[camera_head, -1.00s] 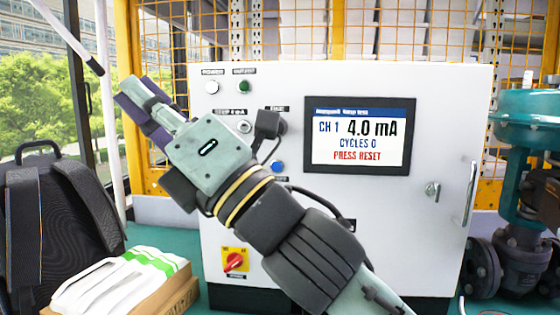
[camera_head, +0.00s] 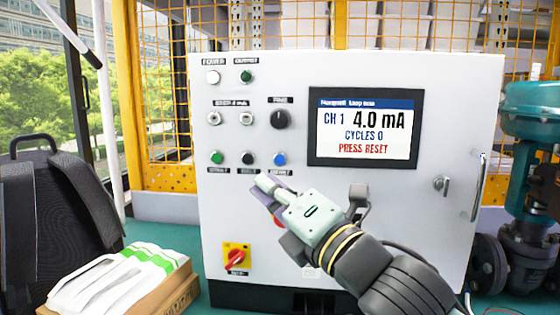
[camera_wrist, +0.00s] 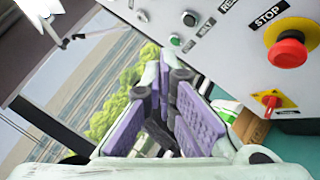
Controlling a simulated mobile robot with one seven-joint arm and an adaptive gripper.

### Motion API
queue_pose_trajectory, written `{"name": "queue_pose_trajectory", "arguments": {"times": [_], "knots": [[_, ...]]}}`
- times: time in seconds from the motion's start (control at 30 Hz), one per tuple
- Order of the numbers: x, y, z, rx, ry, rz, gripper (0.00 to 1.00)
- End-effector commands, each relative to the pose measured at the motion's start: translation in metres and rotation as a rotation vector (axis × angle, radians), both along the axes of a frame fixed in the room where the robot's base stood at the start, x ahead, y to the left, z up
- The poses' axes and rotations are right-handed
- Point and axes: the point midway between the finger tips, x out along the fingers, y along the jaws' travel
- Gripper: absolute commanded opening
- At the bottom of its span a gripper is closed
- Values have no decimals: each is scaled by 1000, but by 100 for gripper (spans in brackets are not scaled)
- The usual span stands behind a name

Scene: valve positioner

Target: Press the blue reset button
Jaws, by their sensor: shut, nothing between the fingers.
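The blue reset button (camera_head: 279,159) is on the white control panel (camera_head: 440,110), at the right end of the lower button row, below the dark knob. It is fully visible in the head view. I cannot make it out in the wrist view. My gripper (camera_head: 262,184) is shut and empty, its purple-padded fingers pointing up and left. In the head picture the fingertips lie just below and left of the blue button; their gap from the panel is unclear. The wrist view shows the shut fingers (camera_wrist: 168,72). The screen (camera_head: 363,128) reads "CYCLES 0" and "PRESS RESET".
A black button (camera_head: 247,158) and a green button (camera_head: 216,157) sit left of the blue one. A red stop button (camera_wrist: 288,50) is partly hidden behind my gripper in the head view. A red rotary switch (camera_head: 236,259) is lower left.

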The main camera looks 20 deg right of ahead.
Motion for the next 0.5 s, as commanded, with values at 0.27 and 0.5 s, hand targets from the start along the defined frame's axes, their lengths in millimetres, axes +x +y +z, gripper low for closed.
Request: {"name": "queue_pose_trajectory", "arguments": {"times": [0.27, 0.5], "knots": [[14, -6, 2, 1, -1, 2, 0], [46, -19, 3, 2, 0, 2, 0]]}}
